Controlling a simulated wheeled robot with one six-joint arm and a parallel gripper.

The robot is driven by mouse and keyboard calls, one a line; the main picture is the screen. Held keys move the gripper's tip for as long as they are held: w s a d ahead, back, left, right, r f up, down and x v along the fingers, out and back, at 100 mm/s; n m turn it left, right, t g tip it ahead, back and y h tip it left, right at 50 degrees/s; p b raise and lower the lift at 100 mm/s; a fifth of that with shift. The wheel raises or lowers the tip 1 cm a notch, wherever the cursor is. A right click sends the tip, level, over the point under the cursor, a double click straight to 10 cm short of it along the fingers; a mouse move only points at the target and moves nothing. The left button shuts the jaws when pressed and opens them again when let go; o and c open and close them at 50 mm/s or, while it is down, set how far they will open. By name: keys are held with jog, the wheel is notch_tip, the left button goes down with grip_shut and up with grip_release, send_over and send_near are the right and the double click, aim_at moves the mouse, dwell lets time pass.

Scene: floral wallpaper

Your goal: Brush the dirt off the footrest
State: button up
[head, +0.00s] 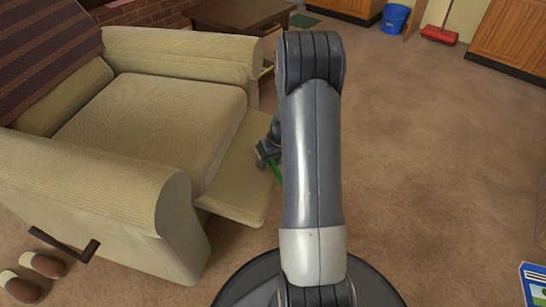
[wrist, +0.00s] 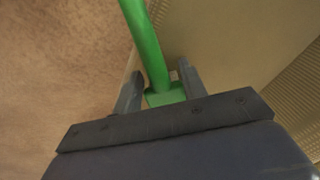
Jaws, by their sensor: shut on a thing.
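The footrest (head: 240,180) is a beige padded panel extended from the front of the armchair. In the wrist view the beige surface (wrist: 215,45) fills the right of the picture; no dirt can be made out on it. My gripper (head: 266,158) is at the footrest's outer edge, partly hidden behind my arm. In the wrist view my gripper (wrist: 158,88) is shut on a green tool, likely the brush, with a green handle (wrist: 146,40) and a green block between the fingers. Part of the green handle (head: 276,172) shows beside my arm in the head view. Bristles are not visible.
The beige armchair (head: 150,110) stands at left, with a dark lever (head: 75,247) and slippers (head: 42,264) beside it. A wooden table (head: 240,14) is behind. Carpet at right is mostly clear.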

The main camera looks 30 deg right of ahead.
jog(key=shift+s+a+b, duration=0.65)
jog(key=shift+s+a, duration=2.25)
jog(key=shift+a, duration=0.1)
jog(key=w+p+v, duration=0.1)
jog(key=p+v, duration=0.3)
jog(key=v, duration=0.2)
jog(key=shift+s, duration=0.5)
jog(key=p+v, duration=0.2)
jog(key=v, duration=0.1)
